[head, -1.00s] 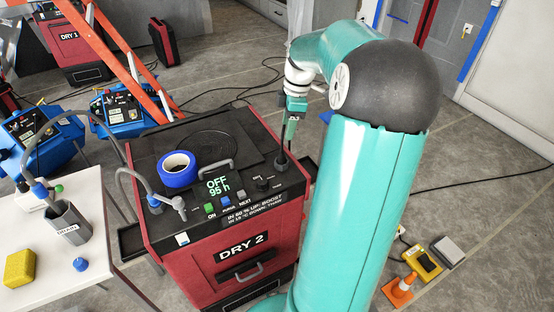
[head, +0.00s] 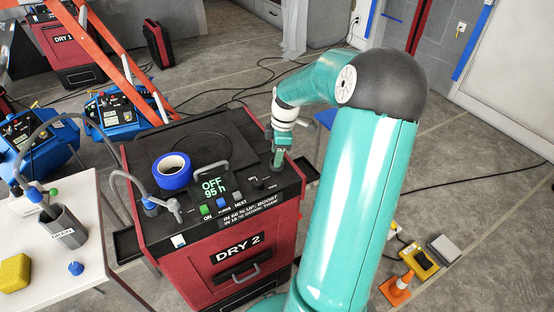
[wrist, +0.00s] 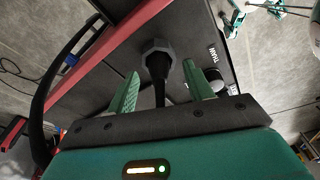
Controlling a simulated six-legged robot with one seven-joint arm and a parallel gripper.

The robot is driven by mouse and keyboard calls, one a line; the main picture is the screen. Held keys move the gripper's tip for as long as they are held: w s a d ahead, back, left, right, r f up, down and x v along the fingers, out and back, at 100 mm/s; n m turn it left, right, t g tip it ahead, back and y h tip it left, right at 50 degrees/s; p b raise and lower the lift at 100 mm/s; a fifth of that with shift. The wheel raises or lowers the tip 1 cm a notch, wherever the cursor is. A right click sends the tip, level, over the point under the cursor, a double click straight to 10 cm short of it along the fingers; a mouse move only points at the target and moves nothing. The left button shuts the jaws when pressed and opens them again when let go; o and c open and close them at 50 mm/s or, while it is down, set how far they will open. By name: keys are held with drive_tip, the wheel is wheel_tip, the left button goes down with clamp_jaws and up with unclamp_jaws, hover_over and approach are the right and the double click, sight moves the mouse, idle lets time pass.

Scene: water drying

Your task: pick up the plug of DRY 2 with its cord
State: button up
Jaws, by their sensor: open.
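DRY 2 (head: 235,246) is a red machine with a black top, in the middle of the head view. Its display (head: 213,187) reads OFF 95 h. My gripper (head: 279,155) is over the back right part of its top. In the wrist view my gripper (wrist: 161,70) is open, with one green finger on each side of a black plug-like piece (wrist: 158,50). A dark cord runs from that piece toward the gripper's base. I cannot tell whether the fingers touch it. In the head view my gripper mostly hides it.
A blue tape roll (head: 172,171) and a bent grey hose (head: 140,190) are on DRY 2's top. A white table (head: 75,265) with a yellow sponge (head: 15,273) stands at left. Cables cross the floor behind.

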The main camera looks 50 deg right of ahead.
drive_tip(key=c, duration=1.1)
